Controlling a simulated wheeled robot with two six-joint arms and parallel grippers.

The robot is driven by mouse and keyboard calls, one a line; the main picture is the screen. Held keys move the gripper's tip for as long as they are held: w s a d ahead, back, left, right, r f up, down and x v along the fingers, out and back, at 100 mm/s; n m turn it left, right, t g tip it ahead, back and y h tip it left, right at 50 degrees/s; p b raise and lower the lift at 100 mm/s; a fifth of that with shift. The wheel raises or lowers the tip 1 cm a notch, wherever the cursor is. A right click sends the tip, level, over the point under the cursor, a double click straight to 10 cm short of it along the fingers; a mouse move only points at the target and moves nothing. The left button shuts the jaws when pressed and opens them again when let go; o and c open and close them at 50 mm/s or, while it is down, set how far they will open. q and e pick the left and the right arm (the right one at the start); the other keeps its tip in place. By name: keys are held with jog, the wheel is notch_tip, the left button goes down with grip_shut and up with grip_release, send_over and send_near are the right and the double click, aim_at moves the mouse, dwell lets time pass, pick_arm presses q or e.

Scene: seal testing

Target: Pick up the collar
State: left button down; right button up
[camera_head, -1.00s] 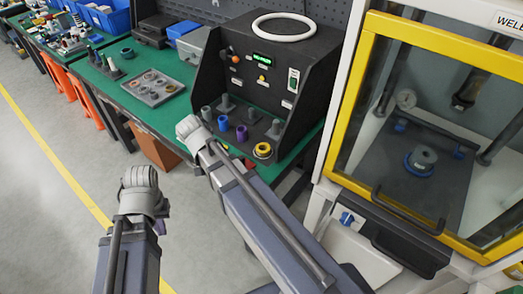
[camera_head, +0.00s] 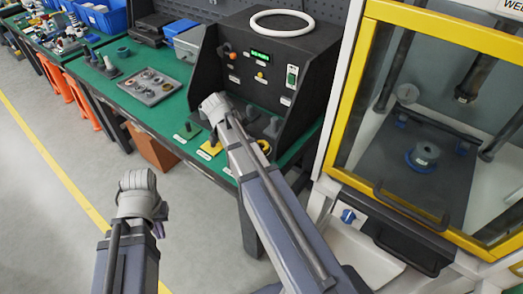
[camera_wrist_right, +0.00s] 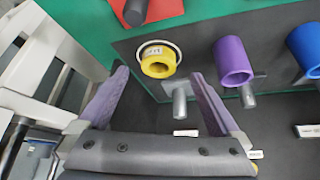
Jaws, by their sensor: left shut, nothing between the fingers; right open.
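A short yellow ring with a white label, which looks like the collar (camera_wrist_right: 158,60), sits near the base plate's edge in the right wrist view. It partly shows beside my right arm in the head view (camera_head: 264,146). My right gripper (camera_wrist_right: 158,76) is open, with its two purple-grey fingers apart and the ring between and beyond their tips. I see no contact. In the head view my right wrist (camera_head: 214,105) is over the front of the black test stand. My left gripper (camera_head: 138,182) is shut and empty above the floor at the lower left.
A purple sleeve (camera_wrist_right: 234,62) and a blue sleeve (camera_wrist_right: 308,48) stand close beside the ring. The black test stand (camera_head: 318,75) rises behind. A yellow-framed cabinet (camera_head: 352,95) stands at the right.

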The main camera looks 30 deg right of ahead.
aim_at(260, 144)
jog(key=shift+d+b+x, duration=0.15)
jog(key=shift+b+x, duration=0.9)
jog(key=shift+x, duration=0.3)
jog(key=shift+d+b+x, duration=0.15)
jog(key=shift+b+x, duration=0.85)
jog(key=shift+x, duration=0.4)
jog(key=shift+r, duration=0.3)
jog(key=shift+c, duration=0.4)
grip_shut()
